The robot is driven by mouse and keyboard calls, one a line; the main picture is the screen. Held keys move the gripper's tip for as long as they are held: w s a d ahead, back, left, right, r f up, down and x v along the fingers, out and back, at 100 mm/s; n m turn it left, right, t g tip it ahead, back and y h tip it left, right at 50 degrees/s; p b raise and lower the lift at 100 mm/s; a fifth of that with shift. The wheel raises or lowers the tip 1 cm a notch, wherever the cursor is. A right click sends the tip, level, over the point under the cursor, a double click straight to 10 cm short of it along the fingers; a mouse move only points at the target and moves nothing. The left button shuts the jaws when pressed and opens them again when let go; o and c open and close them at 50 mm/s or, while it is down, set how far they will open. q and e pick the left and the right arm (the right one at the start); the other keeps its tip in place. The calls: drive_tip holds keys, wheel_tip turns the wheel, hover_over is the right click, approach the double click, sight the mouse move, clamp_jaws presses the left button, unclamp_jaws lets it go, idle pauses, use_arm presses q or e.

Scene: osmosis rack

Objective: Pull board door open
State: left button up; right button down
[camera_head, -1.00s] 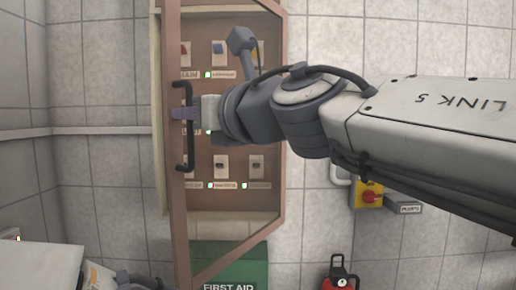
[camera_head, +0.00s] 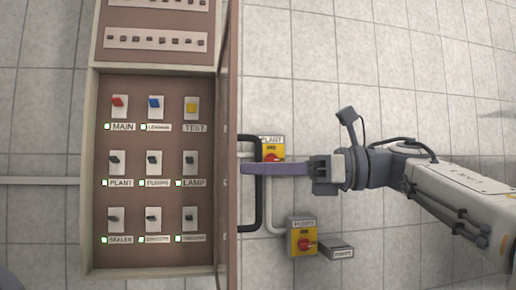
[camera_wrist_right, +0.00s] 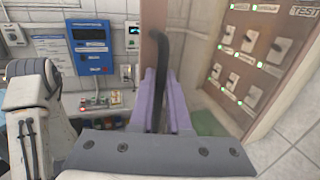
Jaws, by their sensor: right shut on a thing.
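The board door (camera_head: 228,150) stands swung out from the board (camera_head: 87,180) and shows nearly edge-on in the head view, along the board's right side. Its black bar handle (camera_head: 259,215) is on the door's right face. My right gripper (camera_head: 250,168) reaches in from the right, with its purple fingers on the handle. In the right wrist view, the fingers (camera_wrist_right: 162,100) are shut around the black handle (camera_wrist_right: 162,55), with the door's edge and pane beside it. My left gripper is not in view.
The open board shows rows of switches (camera_head: 154,160). Right of the door are two yellow boxes with red knobs, an upper one (camera_head: 272,150) and a lower one (camera_head: 301,240). In the wrist view, a blue wall unit (camera_wrist_right: 90,45) stands behind the door.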

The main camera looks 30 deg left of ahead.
drive_tip(key=shift+w+d+p, duration=0.25)
drive_tip(key=shift+w+d, duration=0.3)
drive_tip(key=shift+w, duration=0.25)
drive_tip(key=shift+w+d+p, duration=0.2)
drive_tip(key=shift+w+d, duration=0.4)
drive_tip(key=shift+w, duration=0.2)
drive_tip(key=shift+w+d+p, duration=0.25)
drive_tip(key=shift+w+d, duration=0.3)
drive_tip(key=shift+w, duration=0.25)
drive_tip(key=c, duration=0.9)
unclamp_jaws()
drive_tip(key=shift+a+f, duration=0.1)
drive_tip(key=v, duration=1)
drive_tip(key=shift+d, duration=0.25)
